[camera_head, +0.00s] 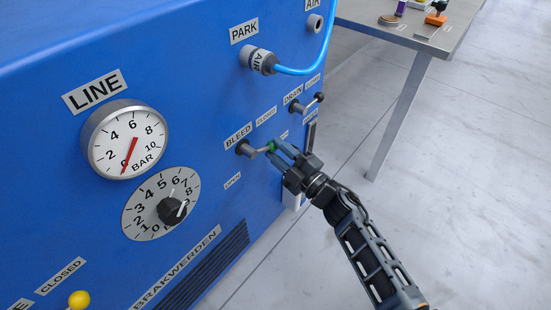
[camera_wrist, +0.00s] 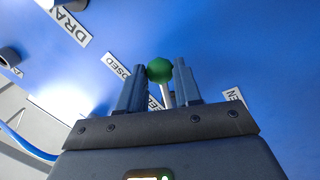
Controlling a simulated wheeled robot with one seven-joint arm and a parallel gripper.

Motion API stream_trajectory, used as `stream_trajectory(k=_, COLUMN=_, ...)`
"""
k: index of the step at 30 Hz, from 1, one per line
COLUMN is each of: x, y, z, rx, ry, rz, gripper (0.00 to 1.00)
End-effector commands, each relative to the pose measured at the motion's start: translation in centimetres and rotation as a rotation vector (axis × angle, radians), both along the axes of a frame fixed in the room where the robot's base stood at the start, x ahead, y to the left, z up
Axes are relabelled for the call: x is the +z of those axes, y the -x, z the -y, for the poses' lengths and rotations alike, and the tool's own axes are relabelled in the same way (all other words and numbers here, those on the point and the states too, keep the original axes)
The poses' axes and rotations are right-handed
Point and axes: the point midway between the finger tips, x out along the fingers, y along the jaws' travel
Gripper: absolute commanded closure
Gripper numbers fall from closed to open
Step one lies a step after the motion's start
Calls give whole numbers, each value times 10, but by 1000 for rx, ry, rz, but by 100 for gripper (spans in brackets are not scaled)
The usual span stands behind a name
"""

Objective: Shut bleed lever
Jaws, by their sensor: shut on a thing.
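The bleed lever (camera_head: 257,153) sits on the blue panel under the BLEED label (camera_head: 238,136). It sticks out to the right from its dark pivot and ends in a green knob (camera_head: 270,146). My gripper (camera_head: 276,149) is shut on the green knob, reaching in from the lower right. In the wrist view the green knob (camera_wrist: 160,70) shows between the two fingers, with the pale lever rod below it. The lever lies between a CLOSED label (camera_head: 266,116) above and an OPEN label (camera_head: 232,181) below.
A blue air hose (camera_head: 300,71) plugs in above. The line gauge (camera_head: 125,140) and a dial (camera_head: 160,204) are left. A metal table (camera_head: 440,42) stands behind right; floor right is clear.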

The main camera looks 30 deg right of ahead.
Motion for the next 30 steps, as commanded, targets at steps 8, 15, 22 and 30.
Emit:
stream_trajectory(k=8, x=18, y=-2, z=7, rx=1, ry=219, rz=72, gripper=100)
stream_trajectory(k=15, x=27, y=-3, z=9, rx=1, ry=347, rz=111, gripper=100)
stream_trajectory(k=22, x=32, y=-2, z=9, rx=3, ry=406, rz=131, gripper=100)
stream_trajectory(k=30, x=33, y=-2, z=9, rx=2, ry=422, rz=136, gripper=100)
